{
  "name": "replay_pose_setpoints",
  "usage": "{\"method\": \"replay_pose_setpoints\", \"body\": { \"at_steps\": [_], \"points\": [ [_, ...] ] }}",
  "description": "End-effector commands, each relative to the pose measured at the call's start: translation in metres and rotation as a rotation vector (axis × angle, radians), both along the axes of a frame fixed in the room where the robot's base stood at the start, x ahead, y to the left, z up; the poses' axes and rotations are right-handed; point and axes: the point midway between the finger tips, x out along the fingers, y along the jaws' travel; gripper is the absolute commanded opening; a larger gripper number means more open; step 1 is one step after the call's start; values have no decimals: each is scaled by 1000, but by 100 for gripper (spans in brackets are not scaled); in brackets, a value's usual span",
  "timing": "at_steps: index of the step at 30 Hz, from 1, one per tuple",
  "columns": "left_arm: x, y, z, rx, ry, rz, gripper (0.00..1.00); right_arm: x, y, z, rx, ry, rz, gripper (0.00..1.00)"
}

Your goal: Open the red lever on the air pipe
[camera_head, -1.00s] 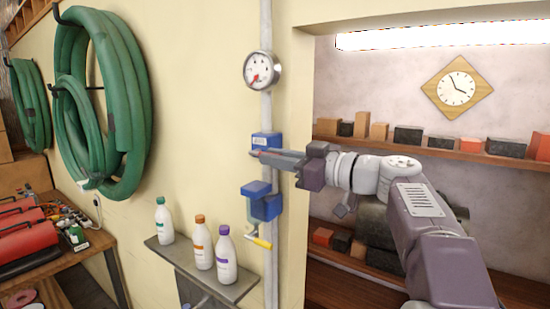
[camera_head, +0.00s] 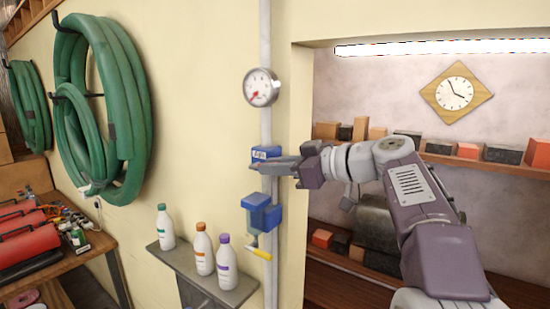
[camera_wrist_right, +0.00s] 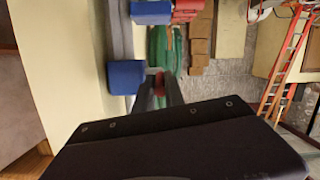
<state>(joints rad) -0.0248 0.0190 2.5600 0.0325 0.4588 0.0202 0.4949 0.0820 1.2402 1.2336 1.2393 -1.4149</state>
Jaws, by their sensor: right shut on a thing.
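The grey air pipe (camera_head: 266,110) runs vertically up the cream wall. A blue valve body (camera_head: 264,152) with a small label sits on it at mid height. My right gripper (camera_head: 258,164) reaches in from the right, just below and in front of this body. In the right wrist view, my gripper (camera_wrist_right: 159,92) is shut on the red lever (camera_wrist_right: 158,84), which shows between the fingers beside a blue block (camera_wrist_right: 126,77). In the head view the fingers mostly hide the lever, so I cannot tell its exact angle. My left gripper is in neither view.
A round gauge (camera_head: 261,87) is above. A shelf (camera_head: 212,285) holds three white bottles (camera_head: 202,250). Green hoses (camera_head: 100,110) hang left; a recess with shelves (camera_head: 470,164) is right.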

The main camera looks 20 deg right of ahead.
Motion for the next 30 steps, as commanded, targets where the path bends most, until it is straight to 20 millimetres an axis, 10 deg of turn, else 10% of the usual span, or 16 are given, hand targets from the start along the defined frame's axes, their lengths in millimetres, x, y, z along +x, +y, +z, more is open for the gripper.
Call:
{"method": "replay_pose_setpoints", "body": {
  "at_steps": [12,30],
  "points": [
    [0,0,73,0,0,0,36,6,5,25,-170,216,2,0],
    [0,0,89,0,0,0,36,8,6,22,-242,311,0,0]
  ]
}}
